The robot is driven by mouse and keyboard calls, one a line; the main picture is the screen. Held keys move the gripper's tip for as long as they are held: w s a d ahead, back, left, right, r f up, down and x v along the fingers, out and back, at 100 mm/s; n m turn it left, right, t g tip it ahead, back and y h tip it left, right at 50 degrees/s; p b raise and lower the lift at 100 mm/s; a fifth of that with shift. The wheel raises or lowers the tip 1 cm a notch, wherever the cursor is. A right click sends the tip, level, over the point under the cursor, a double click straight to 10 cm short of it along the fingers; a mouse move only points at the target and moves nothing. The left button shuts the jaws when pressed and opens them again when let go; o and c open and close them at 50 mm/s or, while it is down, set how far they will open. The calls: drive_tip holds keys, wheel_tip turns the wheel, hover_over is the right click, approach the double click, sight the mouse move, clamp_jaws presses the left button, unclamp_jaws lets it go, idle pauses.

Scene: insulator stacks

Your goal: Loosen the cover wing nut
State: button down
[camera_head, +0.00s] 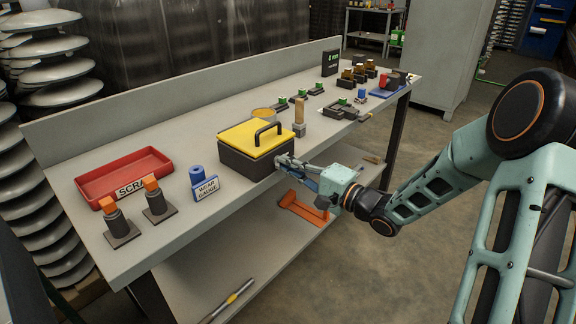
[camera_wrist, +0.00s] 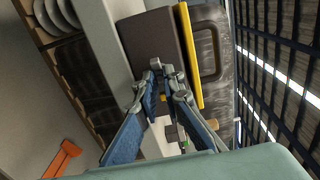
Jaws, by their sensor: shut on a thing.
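A dark box (camera_head: 240,163) with a yellow cover (camera_head: 243,136) and a black handle stands at the bench's front edge. In the wrist view the box (camera_wrist: 150,38) is ahead, its yellow cover (camera_wrist: 188,50) edge-on to the right. My gripper (camera_head: 284,162) is at the box's front right side. In the wrist view my gripper (camera_wrist: 162,78) has its fingertips close together against the box side, shut on the small grey wing nut (camera_wrist: 155,63). The fingertips hide most of the nut, so its turn angle cannot be told.
A blue wear gauge (camera_head: 205,187) and a red scrap tray (camera_head: 125,176) are left of the box. A wooden-handled tool (camera_head: 299,115) stands behind my gripper. An orange bracket (camera_head: 300,208) lies on the lower shelf. Several small fixtures occupy the bench's far end.

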drive_tip(key=shift+n, duration=0.4)
drive_tip(key=shift+a+n+b, duration=0.1)
drive_tip(key=shift+n+b, duration=1.75)
drive_tip(key=shift+n, duration=7.15)
drive_tip(key=c, duration=2.1)
unclamp_jaws()
drive_tip(key=v, duration=1.2)
drive_tip(key=shift+s, duration=0.1)
